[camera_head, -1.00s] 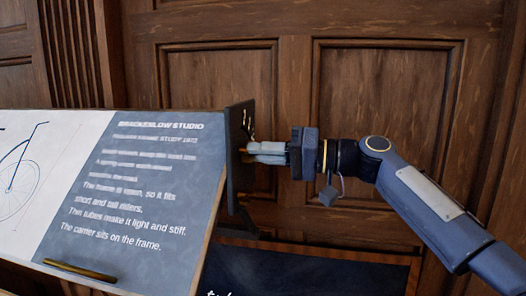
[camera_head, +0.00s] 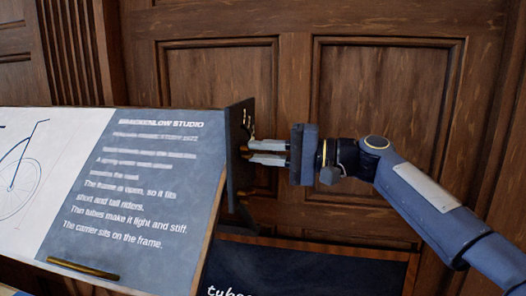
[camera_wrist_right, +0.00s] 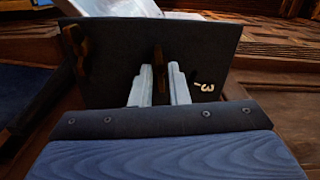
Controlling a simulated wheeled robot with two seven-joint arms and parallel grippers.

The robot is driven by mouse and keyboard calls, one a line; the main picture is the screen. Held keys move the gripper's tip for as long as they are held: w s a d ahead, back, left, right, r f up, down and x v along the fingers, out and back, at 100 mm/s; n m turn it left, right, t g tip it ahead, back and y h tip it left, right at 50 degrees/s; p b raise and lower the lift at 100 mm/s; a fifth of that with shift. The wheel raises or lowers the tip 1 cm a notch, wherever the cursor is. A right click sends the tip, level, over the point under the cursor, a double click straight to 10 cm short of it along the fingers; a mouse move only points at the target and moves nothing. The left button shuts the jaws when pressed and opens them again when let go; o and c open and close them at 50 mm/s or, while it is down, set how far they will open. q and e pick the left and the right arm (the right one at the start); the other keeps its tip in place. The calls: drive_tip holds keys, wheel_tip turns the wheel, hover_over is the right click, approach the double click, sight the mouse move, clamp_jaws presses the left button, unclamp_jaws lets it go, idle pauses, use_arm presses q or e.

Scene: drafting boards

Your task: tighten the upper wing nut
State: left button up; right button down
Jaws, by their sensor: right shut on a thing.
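The dark side plate (camera_head: 238,160) stands at the right edge of the tilted drafting board (camera_head: 150,190). My right gripper (camera_head: 262,152) reaches it from the right, its two pale fingers one above the other. In the right wrist view my gripper (camera_wrist_right: 160,85) is shut on a brown wing nut (camera_wrist_right: 159,66), which stands upright between the fingers against the plate. By its place near the white mark, this is the upper wing nut. A second brown wing nut (camera_wrist_right: 76,48) sits apart at the plate's left in that view. My left gripper is not in view.
A brass bar (camera_head: 82,270) lies along the board's lower edge. A dark framed sign (camera_head: 310,270) stands below my right arm. Wooden panelling (camera_head: 390,100) fills the back.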

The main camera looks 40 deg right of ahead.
idle(0.3)
drive_tip(key=c, duration=1.4)
unclamp_jaws()
drive_tip(key=b+v, duration=0.1)
drive_tip(key=v, duration=0.6)
drive_tip(key=shift+s+d+b, duration=0.25)
drive_tip(key=shift+s+b, duration=0.05)
drive_tip(key=shift+s, duration=0.05)
drive_tip(key=shift+f, duration=0.1)
drive_tip(key=s+a+f+n+g+h, duration=0.2)
drive_tip(key=s+a+f, duration=0.2)
drive_tip(key=f, duration=0.8)
drive_tip(key=s+a+f+n+g+h, duration=0.2)
drive_tip(key=s+a+f+g+h, duration=0.1)
drive_tip(key=a+f, duration=0.6)
drive_tip(key=s+a+f+n+g+h, duration=0.2)
drive_tip(key=s+a+f, duration=0.3)
drive_tip(key=f, duration=1)
drive_tip(key=shift+a+n+g+h, duration=0.3)
drive_tip(key=shift+a+n+g, duration=0.25)
drive_tip(key=shift+a, duration=0.55)
